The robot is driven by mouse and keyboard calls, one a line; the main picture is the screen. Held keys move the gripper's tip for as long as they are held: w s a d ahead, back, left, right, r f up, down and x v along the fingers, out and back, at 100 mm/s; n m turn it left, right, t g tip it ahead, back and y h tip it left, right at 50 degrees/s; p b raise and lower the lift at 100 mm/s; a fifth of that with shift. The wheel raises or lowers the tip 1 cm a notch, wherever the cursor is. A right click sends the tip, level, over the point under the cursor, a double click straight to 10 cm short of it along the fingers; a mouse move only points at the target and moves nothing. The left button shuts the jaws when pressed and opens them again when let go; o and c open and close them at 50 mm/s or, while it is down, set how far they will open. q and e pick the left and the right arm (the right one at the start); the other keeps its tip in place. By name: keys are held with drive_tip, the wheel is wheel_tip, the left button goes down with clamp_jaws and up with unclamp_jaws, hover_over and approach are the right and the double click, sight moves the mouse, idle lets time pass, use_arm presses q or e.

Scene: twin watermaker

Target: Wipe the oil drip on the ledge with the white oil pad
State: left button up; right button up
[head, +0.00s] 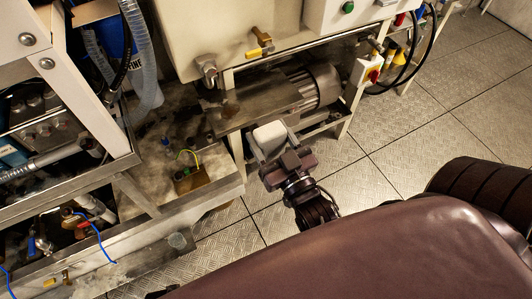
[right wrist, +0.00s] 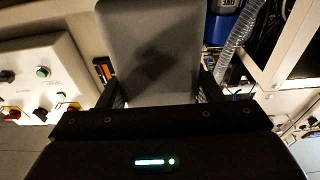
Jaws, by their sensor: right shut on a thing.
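The white oil pad (head: 269,136) is a small pale block held between the fingers of my right gripper (head: 272,152), in front of the motor in the head view. In the right wrist view the pad (right wrist: 150,50) looks grey and fills the space between the fingers, with a soft shadow across it. The gripper is shut on it. A grimy ledge (head: 222,187) lies left of the pad, with dark stains (head: 152,128) towards its back. I cannot tell which stain is the oil drip. The pad appears apart from the ledge. My left gripper is not in view.
A motor (head: 316,86) and its frame stand behind the pad. A cream tank (head: 215,35) with a yellow-handled valve (head: 262,46) overhangs above. A wire (head: 192,153) sticks up from the ledge. A metal rack (head: 95,150) stands left. The tread-plate floor (head: 440,110) is clear at right.

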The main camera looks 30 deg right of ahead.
sight(270, 156)
drive_tip(key=f+b, duration=0.5)
drive_tip(key=f, duration=0.3)
drive_tip(key=shift+d+b, duration=0.2)
drive_tip(key=shift+b, duration=0.15)
drive_tip(key=shift+f, duration=0.1)
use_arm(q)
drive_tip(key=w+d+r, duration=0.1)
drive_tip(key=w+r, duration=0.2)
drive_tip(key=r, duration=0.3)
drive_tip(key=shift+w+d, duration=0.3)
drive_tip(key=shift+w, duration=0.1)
use_arm(e)
drive_tip(key=shift+w, duration=0.1)
